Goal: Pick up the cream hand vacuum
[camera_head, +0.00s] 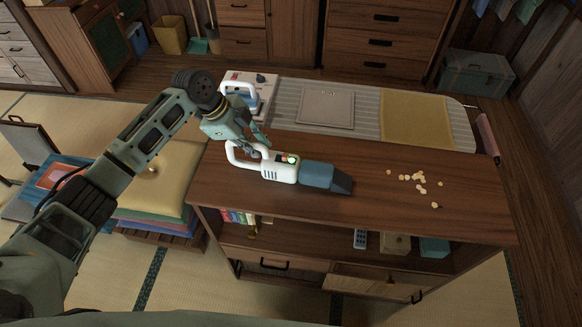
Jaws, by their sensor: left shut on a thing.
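The cream hand vacuum (282,168) has a pale body with a loop handle at its left and a blue-grey nozzle pointing right. It is at the top of the brown wooden cabinet (420,218), near its left part. I cannot tell whether it touches the surface. My left gripper (262,146) reaches in from the left and is shut on the vacuum at its handle. The fingers partly hide the handle. My right gripper does not show.
Several small yellowish pieces (420,181) lie scattered on the cabinet top at the right. Behind is an ironing board (356,118) with a white and blue iron (240,92) at its left end. Stacked cushions (158,196) stand left of the cabinet.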

